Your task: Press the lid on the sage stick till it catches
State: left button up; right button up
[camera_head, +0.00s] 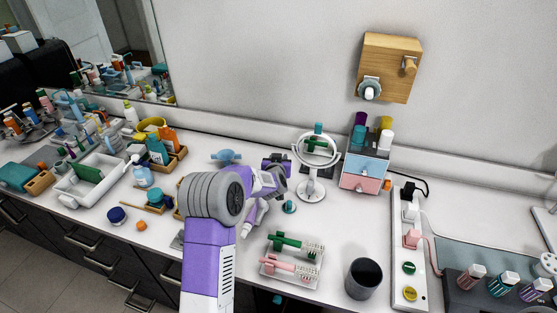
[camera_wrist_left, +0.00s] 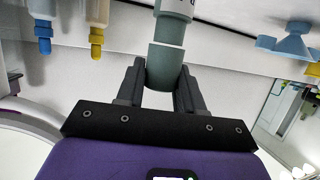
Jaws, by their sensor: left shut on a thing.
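In the left wrist view, my left gripper (camera_wrist_left: 161,85) is shut on a dull sage-green cylindrical piece (camera_wrist_left: 165,66). A second sage-green piece (camera_wrist_left: 170,32) lines up end to end with it, with a pale line and a small step in outline where they meet. I cannot tell whether they are fully joined, nor for certain which is the lid. The far end of the second piece runs out of the picture. In the head view, my left arm reaches over the counter towards the back; its wrist covers the sage stick and the fingertips. My right gripper is not in view.
A round white mirror (camera_head: 298,149) stands just right of my wrist, and a blue ornament (camera_head: 227,155) lies to its left. Small drawers (camera_head: 364,170) stand further right. A tray with green and pink brushes (camera_head: 292,261) and a dark cup (camera_head: 363,278) are nearer the front.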

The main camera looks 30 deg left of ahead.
pick_arm(q)
jog(key=o, duration=1.6)
jog(key=shift+c, duration=0.2)
jog(key=shift+r, duration=0.1)
